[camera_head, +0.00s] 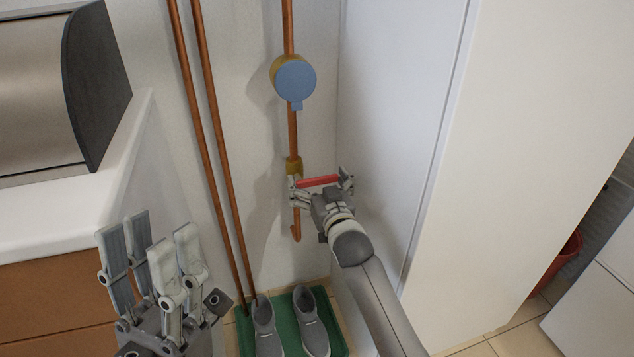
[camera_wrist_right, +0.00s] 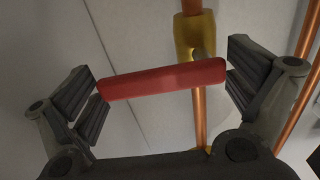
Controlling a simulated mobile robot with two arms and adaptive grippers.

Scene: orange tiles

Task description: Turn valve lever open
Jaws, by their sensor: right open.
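The red valve lever (camera_head: 318,181) points right, roughly level, from the brass valve body (camera_head: 293,166) on the copper pipe. My right gripper (camera_head: 321,186) is open at the lever, its fingers spread near the lever's two ends. In the right wrist view the lever (camera_wrist_right: 162,79) spans nearly the whole gap between the fingers (camera_wrist_right: 165,88), with the brass body (camera_wrist_right: 195,36) behind it. I cannot tell whether the pads touch the lever. My left gripper (camera_head: 150,262) is at the lower left, away from the valve, with its fingers apart and nothing between them.
A blue round meter (camera_head: 295,80) sits on the pipe above the valve. Two copper pipes (camera_head: 208,120) run to the left. A white panel (camera_head: 400,110) stands close on the right. Grey shoes (camera_head: 312,325) stand on a green mat (camera_head: 289,332). A white counter (camera_head: 60,225) is at left.

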